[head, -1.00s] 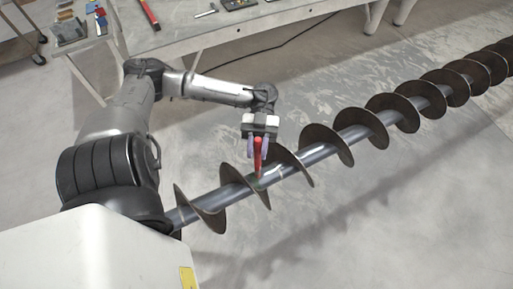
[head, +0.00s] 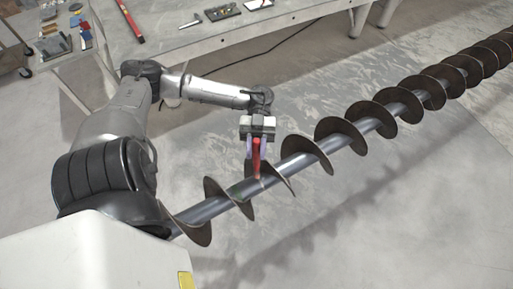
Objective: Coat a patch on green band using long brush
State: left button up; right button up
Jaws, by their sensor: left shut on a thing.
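A long grey auger shaft with dark spiral flights (head: 335,128) runs diagonally from the lower left to the upper right. A small greenish area, apparently the green band (head: 236,189), shows on the shaft just right of a flight near its lower left end. My left gripper (head: 256,145) is above the shaft and shut on a red-handled brush (head: 256,160). The brush points down, its tip at the shaft between two flights, a little right of the greenish area. I cannot tell whether the tip touches the shaft. My right gripper is out of view.
A grey workbench (head: 190,45) stands behind, with a red level-like bar (head: 130,22), trays and small tools on it. A wheeled cart (head: 12,50) is at the far left. Flights stand close on both sides of the brush. The floor in front is clear.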

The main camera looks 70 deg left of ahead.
pick_arm(q)
notch_tip(320, 180, up, 4)
jog(key=p, duration=0.3)
jog(key=shift+r, duration=0.2)
